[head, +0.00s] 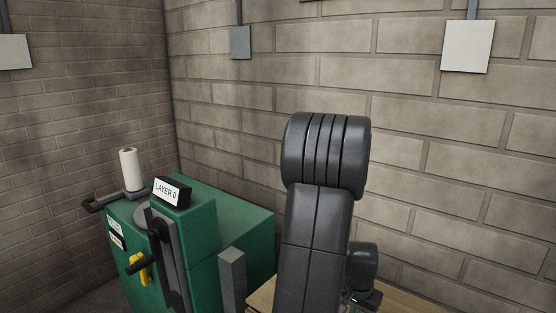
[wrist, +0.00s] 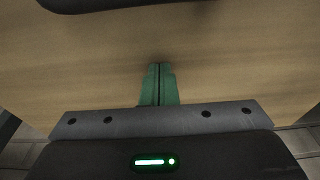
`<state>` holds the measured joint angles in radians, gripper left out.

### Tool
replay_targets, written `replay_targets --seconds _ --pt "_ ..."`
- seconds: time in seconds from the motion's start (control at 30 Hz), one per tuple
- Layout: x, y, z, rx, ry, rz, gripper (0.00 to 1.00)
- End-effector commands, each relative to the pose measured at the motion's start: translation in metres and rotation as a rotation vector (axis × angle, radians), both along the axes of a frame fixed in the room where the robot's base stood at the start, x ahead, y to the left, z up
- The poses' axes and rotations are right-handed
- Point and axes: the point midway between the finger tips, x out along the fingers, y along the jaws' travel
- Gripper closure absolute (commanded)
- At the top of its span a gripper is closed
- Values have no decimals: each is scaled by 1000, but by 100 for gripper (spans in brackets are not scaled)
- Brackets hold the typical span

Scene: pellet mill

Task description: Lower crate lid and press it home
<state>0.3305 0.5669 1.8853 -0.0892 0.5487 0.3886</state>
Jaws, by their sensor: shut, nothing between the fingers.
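My gripper (wrist: 158,68) shows in the wrist view as two green fingers, shut together with nothing between them. The fingers point at a plain light-brown wooden surface (wrist: 75,75) that fills most of that view. I cannot tell whether this surface is the crate lid or a table top, nor whether the fingertips touch it. In the head view, a strip of wooden surface (head: 425,303) shows at the bottom, behind my arm. My arm hides most of it, and the fingers are not visible there. No crate or hinged lid can be made out for certain.
A green machine (head: 245,225) with a "LAYER 0" sign (head: 168,190), a yellow handle (head: 140,268) and a white roll (head: 131,169) stands left of my arm. A grey post (head: 232,280) stands between them. Brick walls (head: 430,130) close the back. A dark edge (wrist: 120,4) crosses the wrist view's top.

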Motion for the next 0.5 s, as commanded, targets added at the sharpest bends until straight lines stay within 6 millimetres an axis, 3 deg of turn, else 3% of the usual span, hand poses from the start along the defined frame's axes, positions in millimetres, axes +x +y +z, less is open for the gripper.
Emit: replay_targets --seconds 0.5 --pt "0 0 -8 0 0 0 100"
